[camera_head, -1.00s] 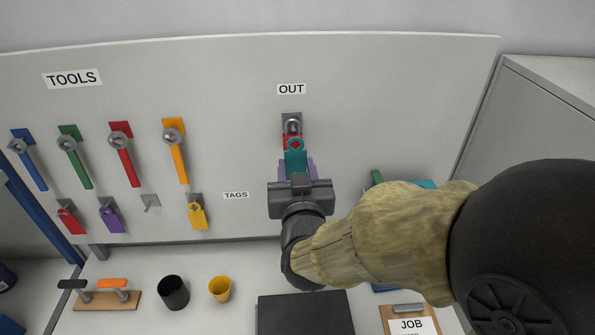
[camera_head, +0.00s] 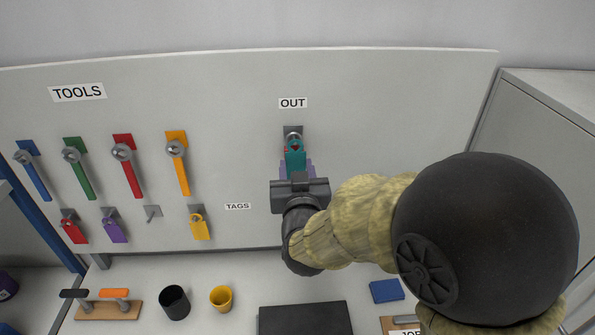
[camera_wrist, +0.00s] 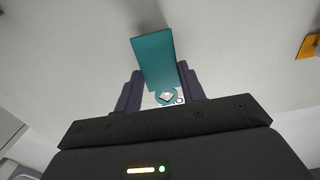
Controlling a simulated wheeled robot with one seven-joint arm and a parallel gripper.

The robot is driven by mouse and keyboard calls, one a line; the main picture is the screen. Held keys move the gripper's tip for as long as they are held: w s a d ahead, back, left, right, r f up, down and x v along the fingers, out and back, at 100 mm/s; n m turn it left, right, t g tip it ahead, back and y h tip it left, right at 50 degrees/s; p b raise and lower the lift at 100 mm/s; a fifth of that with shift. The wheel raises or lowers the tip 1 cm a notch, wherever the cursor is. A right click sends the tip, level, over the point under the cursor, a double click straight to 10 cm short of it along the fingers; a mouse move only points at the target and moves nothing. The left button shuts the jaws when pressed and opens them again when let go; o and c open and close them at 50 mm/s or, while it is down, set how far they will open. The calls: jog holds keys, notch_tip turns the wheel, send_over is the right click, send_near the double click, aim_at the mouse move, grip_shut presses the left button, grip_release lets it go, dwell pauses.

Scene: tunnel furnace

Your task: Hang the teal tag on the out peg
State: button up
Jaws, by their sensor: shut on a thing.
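The teal tag (camera_head: 296,161) is held between the purple-grey fingers of my gripper (camera_head: 296,168), just below the OUT sign (camera_head: 293,103). In the wrist view the teal tag (camera_wrist: 154,60) stands out between the fingers, with its holed end near the gripper body. The out peg (camera_head: 293,132) is a grey hook on a small plate, right at the top of the tag. I cannot tell whether the tag's hole is around the peg.
Left on the board hang several wrenches (camera_head: 180,168) and red, purple and yellow tags (camera_head: 199,225). One tag hook (camera_head: 152,212) is bare. Below stand a black cup (camera_head: 174,302), a yellow cup (camera_head: 221,298) and a dark flat block (camera_head: 305,319). The board right of the peg is clear.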

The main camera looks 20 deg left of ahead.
aim_at(295, 166)
jog(key=shift+p+x, duration=0.4)
jog(key=shift+x, duration=0.45)
jog(key=shift+a+f+b, duration=0.15)
jog(key=shift+f+b, duration=0.1)
jog(key=shift+b, duration=0.1)
jog(key=shift+w+a+f+b, duration=0.2)
jog(key=shift+w+b, duration=0.3)
jog(key=o, duration=1)
jog(key=b+v, duration=0.5)
jog(key=v, duration=1.2)
jog(key=shift+s+d+b, duration=0.15)
jog(key=shift+s+b, duration=0.05)
jog(key=shift+b, duration=0.15)
